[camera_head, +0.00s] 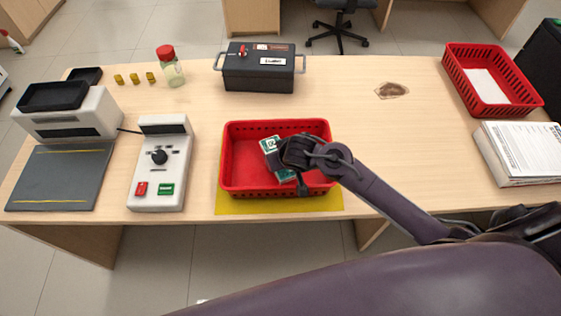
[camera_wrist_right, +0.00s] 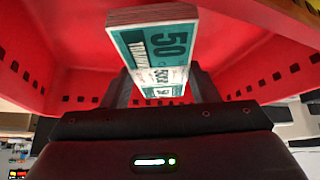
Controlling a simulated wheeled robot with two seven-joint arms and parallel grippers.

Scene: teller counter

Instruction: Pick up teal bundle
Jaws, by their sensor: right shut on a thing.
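My right gripper (camera_head: 290,172) reaches into the basket from the right and covers part of the bundle. In the right wrist view the bundle (camera_wrist_right: 158,48) stands between the two fingers of my right gripper (camera_wrist_right: 160,90), which is shut on it. The red basket walls (camera_wrist_right: 65,45) surround it there. I cannot tell whether the bundle touches the basket floor. My left gripper does not show.
The basket stands on a yellow mat (camera_head: 240,208) at the counter's front edge. A second red basket (camera_head: 452,70) and a paper stack (camera_head: 520,150) are at right.

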